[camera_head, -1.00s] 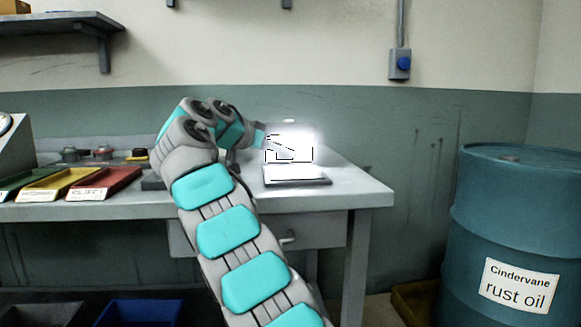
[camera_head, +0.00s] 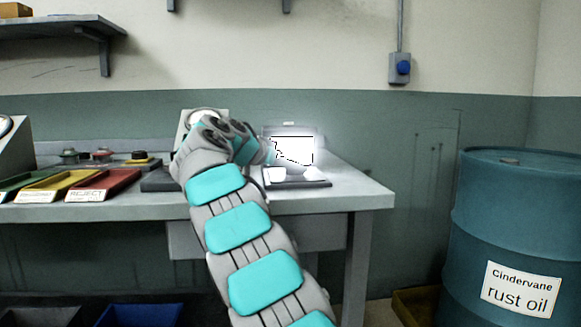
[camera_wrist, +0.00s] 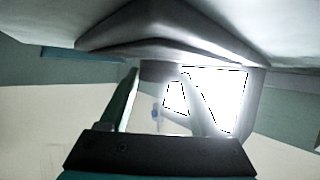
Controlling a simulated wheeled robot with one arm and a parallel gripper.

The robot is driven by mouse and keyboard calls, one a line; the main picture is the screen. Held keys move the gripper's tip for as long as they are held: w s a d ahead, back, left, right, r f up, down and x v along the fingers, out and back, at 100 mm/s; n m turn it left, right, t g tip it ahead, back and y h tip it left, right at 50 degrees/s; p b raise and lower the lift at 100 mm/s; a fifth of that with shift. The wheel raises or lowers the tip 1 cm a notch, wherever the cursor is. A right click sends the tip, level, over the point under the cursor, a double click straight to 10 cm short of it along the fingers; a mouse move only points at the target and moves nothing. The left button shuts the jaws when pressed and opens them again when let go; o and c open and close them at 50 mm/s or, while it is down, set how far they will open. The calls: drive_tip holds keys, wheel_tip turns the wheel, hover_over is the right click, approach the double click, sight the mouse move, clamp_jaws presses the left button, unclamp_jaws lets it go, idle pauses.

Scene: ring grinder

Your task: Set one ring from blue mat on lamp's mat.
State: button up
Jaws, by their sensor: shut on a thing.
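My gripper (camera_wrist: 160,74) is shut on a dark grey piece (camera_wrist: 160,71), probably a ring; only its edge shows between the fingertips. In the head view my gripper (camera_head: 274,155) is at the left of the bright lamp (camera_head: 292,150), and glare hides its fingertips. The lamp's dark mat (camera_head: 300,185) lies below the glare, with bright patches on it. The gripper appears above or beside this mat; I cannot tell the height. The lamp's glare (camera_wrist: 218,95) also fills the right of the wrist view. I cannot make out the blue mat.
Green, yellow and red trays (camera_head: 103,186) stand at the table's left. A dial device (camera_head: 205,116) is behind my arm. The table's right end (camera_head: 358,190) is clear. A rust oil drum (camera_head: 515,235) stands at the right.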

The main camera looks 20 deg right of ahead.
drive_tip(key=shift+f, duration=0.2)
drive_tip(key=o, duration=1.5)
drive_tip(key=shift+r, duration=0.1)
drive_tip(key=shift+c, duration=0.2)
drive_tip(key=shift+r, duration=0.1)
drive_tip(key=shift+a+r, duration=0.1)
drive_tip(key=shift+r, duration=0.05)
drive_tip(key=v, duration=1.2)
